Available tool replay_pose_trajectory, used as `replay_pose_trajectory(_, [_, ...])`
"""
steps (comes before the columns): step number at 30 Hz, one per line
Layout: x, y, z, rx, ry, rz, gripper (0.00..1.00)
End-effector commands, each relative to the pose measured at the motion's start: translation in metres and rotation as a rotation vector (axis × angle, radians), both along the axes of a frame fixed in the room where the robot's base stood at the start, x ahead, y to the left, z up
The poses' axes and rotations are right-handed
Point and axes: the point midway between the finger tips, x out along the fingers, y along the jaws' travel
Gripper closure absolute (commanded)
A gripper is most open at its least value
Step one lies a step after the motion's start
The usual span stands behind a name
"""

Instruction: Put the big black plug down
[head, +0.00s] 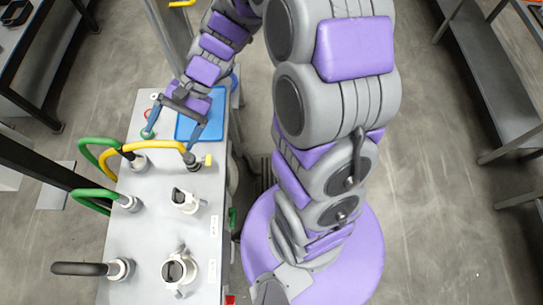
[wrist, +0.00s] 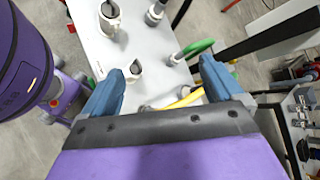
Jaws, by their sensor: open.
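My gripper (head: 168,146) is open above the far part of the grey bench (head: 145,235), its two fingers spread wide over the yellow hose. In the wrist view my gripper (wrist: 162,70) shows nothing between its fingers. I cannot pick out a loose big black plug for certain. A large white fitting with a dark centre (head: 177,269) stands at the near end of the bench, and a smaller one (head: 185,201) stands beyond it. A dark fitting (head: 193,163) with a yellow tab sits by the right finger. A blue tray (head: 214,122) lies partly hidden under my gripper and arm.
Green hoses (head: 83,194), a yellow hose (head: 150,146) and a black hose (head: 78,268) enter fittings along the bench's left side. A dark rail stands at the left. The floor (head: 440,220) right of my body is clear up to grey shelving (head: 490,75).

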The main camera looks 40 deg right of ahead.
Motion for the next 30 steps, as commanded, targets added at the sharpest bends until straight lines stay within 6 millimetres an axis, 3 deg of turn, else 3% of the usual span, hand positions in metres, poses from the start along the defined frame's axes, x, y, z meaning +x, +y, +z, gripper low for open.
replay_pose_trajectory(8, [-0.080,-0.018,0.023,-0.206,-0.126,0.264,0.06])
replay_pose_trajectory(15, [-0.139,-0.053,0.035,-0.403,-0.219,0.456,0.06])
replay_pose_trajectory(24, [-0.192,-0.107,0.045,-0.641,-0.306,0.626,0.06])
replay_pose_trajectory(30, [-0.207,-0.126,0.049,-0.717,-0.326,0.670,0.06])
